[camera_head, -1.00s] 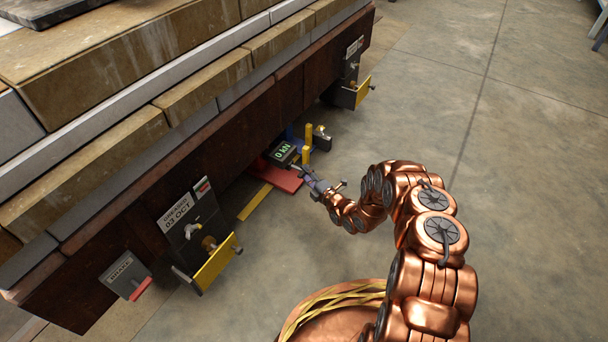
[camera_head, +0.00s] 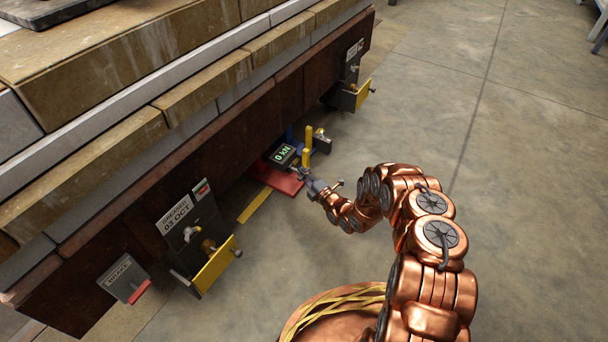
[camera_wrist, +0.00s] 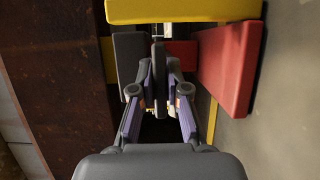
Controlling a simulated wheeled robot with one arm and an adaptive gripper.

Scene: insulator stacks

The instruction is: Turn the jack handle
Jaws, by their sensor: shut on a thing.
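The jack sits low beside the dark steel beam, with a red base (camera_head: 277,178), yellow posts (camera_head: 308,133) and a small dark display (camera_head: 283,154) reading 0 kN. My gripper (camera_head: 299,174) reaches in from the right, just in front of the display. In the wrist view my gripper (camera_wrist: 159,88) has its two fingers closed around a narrow dark upright bar, the jack handle (camera_wrist: 158,58). The far end of the handle and most of the jack body are hidden. Red and yellow jack parts show just beyond the fingers.
The beam (camera_head: 180,190) carries stacked blocks along the left. Brackets with yellow plates (camera_head: 215,264) stick out in front of it and behind the jack (camera_head: 363,93). A grey brake box (camera_head: 122,279) hangs near left.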

